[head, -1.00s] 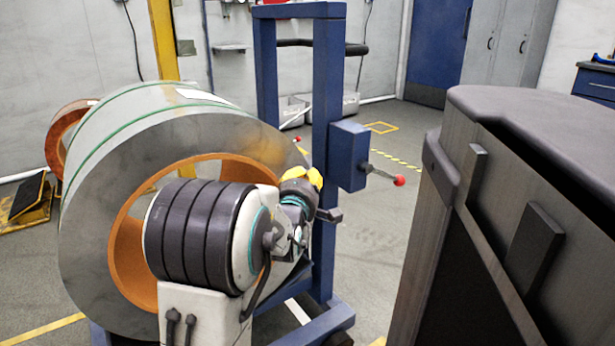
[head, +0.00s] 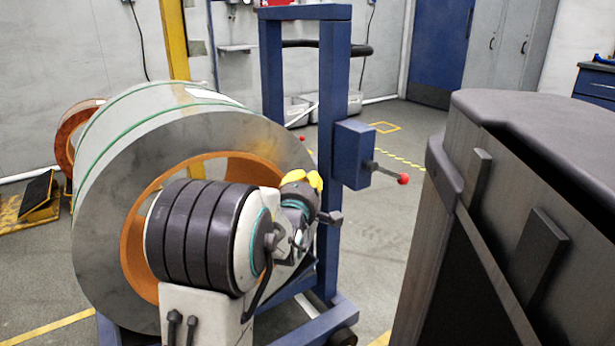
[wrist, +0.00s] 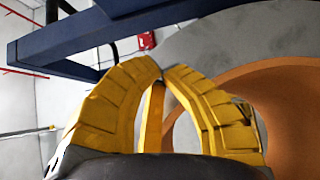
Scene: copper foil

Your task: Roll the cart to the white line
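The cart is a blue steel frame (head: 333,90) with a large grey coil (head: 100,240) on it, its bore lined in orange. A red-knobbed lever sticks out from the blue box (head: 353,155) on its upright. My gripper (head: 318,181) is in front of the coil's right side, near the upright. In the wrist view its yellow fingers (wrist: 163,70) have their tips together, with nothing visible between the tips; the coil face is behind on the right. I cannot tell whether it touches the cart. A short white strip (head: 312,300) shows on the floor through the cart's base; most is hidden.
A dark bulky block (head: 475,180) stands close on the right. An orange coil (head: 72,132) and a yellow ramp (head: 38,200) are at the left. Open floor (head: 385,240) lies between cart and block. Grey cabinets and a blue door (head: 437,50) are at the back.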

